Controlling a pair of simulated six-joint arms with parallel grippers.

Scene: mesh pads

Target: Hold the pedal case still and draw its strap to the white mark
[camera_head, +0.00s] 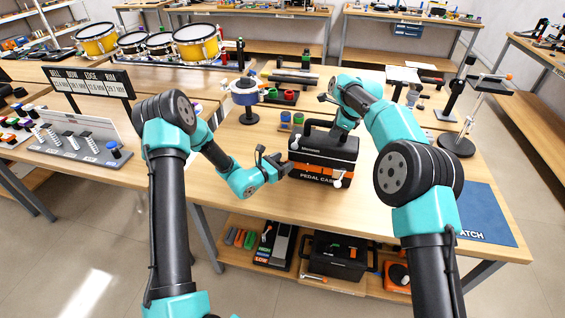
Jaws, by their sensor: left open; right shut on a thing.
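The pedal case (309,166) is a black box with an orange band and a "PEDAL CASE" label, standing upright on the bench with its black handle (320,124) on top. Orange strap parts (347,174) show low at its front right. Small white patches show at its front and left edge; I cannot tell which is the mark. My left gripper (275,165) is open, just left of the case. My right gripper (340,128) is at the case's top right, shut on it near the handle; its fingers are mostly hidden.
A blue mat (486,215) lies at the bench's right front. A stand with a blue top (245,95) and small cups stand behind the case. A metal stand (456,144) is at the right. Bare bench lies in front of the case.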

